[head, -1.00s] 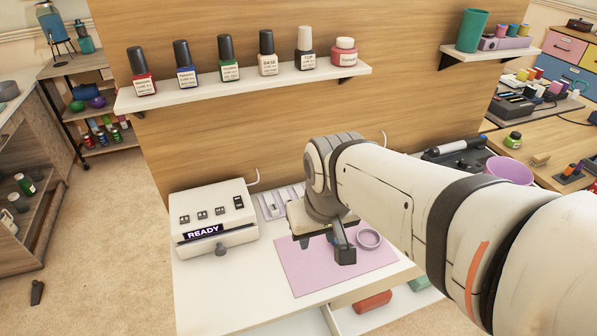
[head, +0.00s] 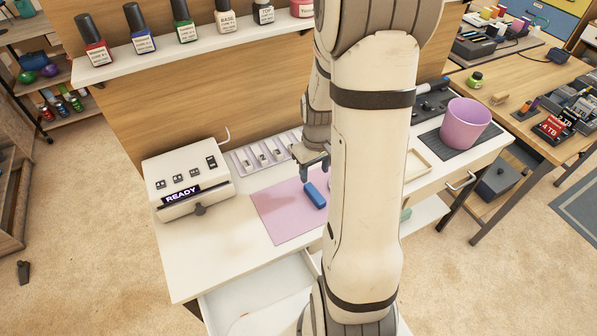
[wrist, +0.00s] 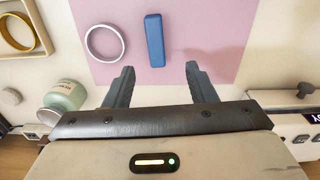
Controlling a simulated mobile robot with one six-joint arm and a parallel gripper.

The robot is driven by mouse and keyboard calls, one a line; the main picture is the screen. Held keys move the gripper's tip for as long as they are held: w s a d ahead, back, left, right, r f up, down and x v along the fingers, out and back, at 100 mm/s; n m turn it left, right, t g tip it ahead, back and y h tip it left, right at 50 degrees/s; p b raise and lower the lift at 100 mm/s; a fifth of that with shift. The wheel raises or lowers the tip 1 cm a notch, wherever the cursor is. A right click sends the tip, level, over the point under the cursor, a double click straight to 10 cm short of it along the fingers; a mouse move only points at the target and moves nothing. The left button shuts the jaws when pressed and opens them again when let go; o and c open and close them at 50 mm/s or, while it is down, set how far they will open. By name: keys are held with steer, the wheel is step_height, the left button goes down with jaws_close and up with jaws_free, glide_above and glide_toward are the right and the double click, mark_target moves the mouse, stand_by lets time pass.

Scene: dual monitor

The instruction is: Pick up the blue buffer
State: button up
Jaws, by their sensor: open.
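The blue buffer (head: 315,195) is a small rounded blue block lying on the pink mat (head: 272,215) on the white desk. In the wrist view the buffer (wrist: 154,40) lies on the mat (wrist: 195,22), ahead of my gripper (wrist: 160,80) and roughly in line with the gap between the fingers. My gripper (head: 312,166) is open and empty, apart from the buffer. In the head view my arm hides part of the mat's right side.
A pale ring (wrist: 104,42) lies just left of the buffer in the wrist view. A white READY machine (head: 187,182) stands left of the mat, with a slotted tray (head: 265,153) behind. A pink bin (head: 465,124) stands right. An open drawer (head: 255,296) is below the desk.

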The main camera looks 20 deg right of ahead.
glide_above(315, 193)
steer(key=f, duration=0.4)
steer(key=shift+s+d+f, duration=0.1)
steer(key=shift+d+f, duration=0.25)
steer(key=shift+f, duration=0.05)
steer(key=shift+a+f+p, duration=0.2)
steer(key=shift+f+p, duration=0.05)
steer(key=shift+f, duration=1.2)
steer(key=shift+a+f+p, duration=0.15)
steer(key=shift+f+p, duration=0.1)
steer(key=shift+f, duration=1.15)
steer(key=shift+c, duration=0.3)
steer(key=c, duration=1)
steer(key=shift+r, duration=0.1)
